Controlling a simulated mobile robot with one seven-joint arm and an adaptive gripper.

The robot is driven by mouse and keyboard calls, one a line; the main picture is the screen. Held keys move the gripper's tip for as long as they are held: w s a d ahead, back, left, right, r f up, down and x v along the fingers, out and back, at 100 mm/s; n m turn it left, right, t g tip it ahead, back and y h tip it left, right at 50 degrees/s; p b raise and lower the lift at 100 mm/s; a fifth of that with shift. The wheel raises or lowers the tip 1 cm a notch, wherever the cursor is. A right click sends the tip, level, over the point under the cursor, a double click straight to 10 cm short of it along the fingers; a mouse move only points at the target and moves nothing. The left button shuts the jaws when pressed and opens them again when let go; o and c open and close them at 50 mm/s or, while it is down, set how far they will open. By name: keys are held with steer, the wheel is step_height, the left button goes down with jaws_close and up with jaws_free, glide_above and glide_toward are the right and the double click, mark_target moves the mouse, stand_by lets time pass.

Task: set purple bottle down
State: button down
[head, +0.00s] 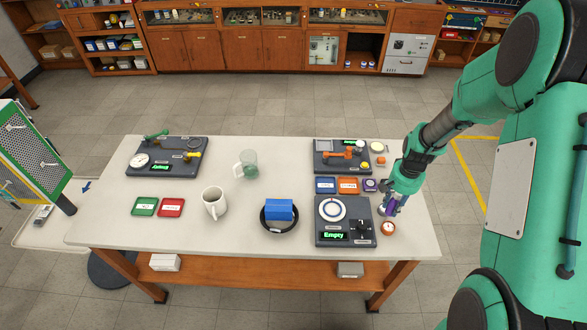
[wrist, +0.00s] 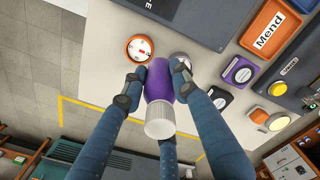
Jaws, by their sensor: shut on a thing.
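The purple bottle (wrist: 160,82) has a ribbed white cap (wrist: 161,122); the cap end points towards the wrist camera. My gripper (wrist: 157,88) has its blue fingers closed on both sides of the bottle, with a third finger below in the picture. In the head view my gripper (head: 394,208) holds the bottle (head: 391,205) near the table's right edge, just right of the testbench with the "Empty" display (head: 334,236). I cannot tell whether the bottle's base touches the white tabletop (head: 290,168).

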steer(key=w+a, duration=0.2)
steer(key=a, duration=0.3)
steer(key=w+a, duration=0.3)
steer(key=a, duration=0.2)
steer(key=w+a, duration=0.2)
steer(key=a, duration=0.3)
steer(key=shift+w, duration=0.2)
steer(key=w+a, duration=0.2)
steer(key=a, duration=1.4)
steer(key=shift+w+a+m, duration=0.3)
steer(key=shift+w+a, duration=0.05)
steer(key=shift+a, duration=0.05)
steer(key=w+a, duration=0.1)
steer(key=w, duration=0.4)
steer(key=w+a+f, duration=0.1)
steer(key=w+a, duration=0.1)
steer(key=w, duration=0.3)
steer(key=w+a, duration=0.1)
steer(key=w, duration=0.4)
steer(key=shift+w+a+f, duration=0.15)
steer(key=shift+w+f, duration=0.1)
steer(key=shift+f, duration=0.05)
steer(key=shift+f, duration=0.1)
steer(key=shift+f+b, duration=0.4)
steer(key=shift+f, duration=1.25)
steer(key=shift+f, duration=0.2)
